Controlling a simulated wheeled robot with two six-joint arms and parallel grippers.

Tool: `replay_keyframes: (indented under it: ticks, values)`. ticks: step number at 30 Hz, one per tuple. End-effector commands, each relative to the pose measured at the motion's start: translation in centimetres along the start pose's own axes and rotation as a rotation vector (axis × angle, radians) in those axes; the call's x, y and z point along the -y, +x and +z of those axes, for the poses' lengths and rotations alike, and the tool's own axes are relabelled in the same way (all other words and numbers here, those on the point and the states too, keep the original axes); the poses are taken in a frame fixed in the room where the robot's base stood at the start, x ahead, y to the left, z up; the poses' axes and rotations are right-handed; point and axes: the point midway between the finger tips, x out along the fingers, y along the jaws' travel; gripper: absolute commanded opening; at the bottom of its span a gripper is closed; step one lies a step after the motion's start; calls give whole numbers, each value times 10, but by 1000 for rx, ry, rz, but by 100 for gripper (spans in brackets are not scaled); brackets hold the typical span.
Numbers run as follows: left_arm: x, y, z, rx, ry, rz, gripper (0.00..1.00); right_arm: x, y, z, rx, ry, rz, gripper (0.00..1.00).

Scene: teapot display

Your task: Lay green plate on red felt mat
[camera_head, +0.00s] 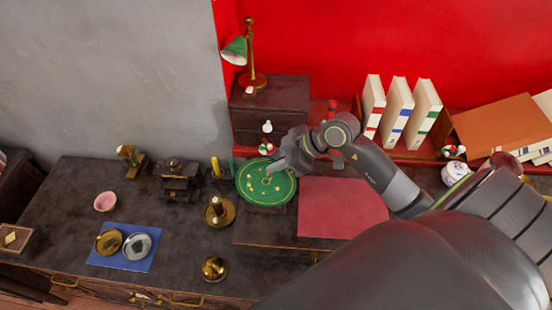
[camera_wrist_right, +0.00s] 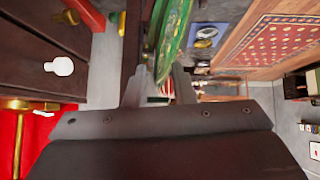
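The green plate (camera_head: 262,192), round with gold spots, shows its face in the head view, left of the red felt mat (camera_head: 343,208). The mat lies flat and bare on the dark desk. My right gripper (camera_head: 277,167) is at the plate's upper right rim. In the right wrist view, the plate (camera_wrist_right: 174,38) appears nearly edge-on, its rim between the fingers of the right gripper (camera_wrist_right: 162,76), which look shut on it. I cannot tell whether the plate's lower edge touches the desk. My left gripper is not in view.
A brass candlestick (camera_head: 218,212) and a yellow candle (camera_head: 216,168) stand left of the plate. A blue mat (camera_head: 124,262) bears two round metal dishes. A dark drawer box (camera_head: 270,105) with a green lamp (camera_head: 236,50) stands behind. Books (camera_head: 398,106) stand behind the felt mat.

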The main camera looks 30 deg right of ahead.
Motion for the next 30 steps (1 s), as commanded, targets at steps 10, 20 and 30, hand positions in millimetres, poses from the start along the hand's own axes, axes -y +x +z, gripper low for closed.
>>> replay_keyframes:
  ticks: [10,20,30]
  values:
    - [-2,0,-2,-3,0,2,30,0,0,0,0,-1,0,28]
    - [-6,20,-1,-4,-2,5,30,0,4,3,-1,-5,1,28]
    - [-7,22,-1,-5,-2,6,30,0,-42,1,5,-6,2,28]
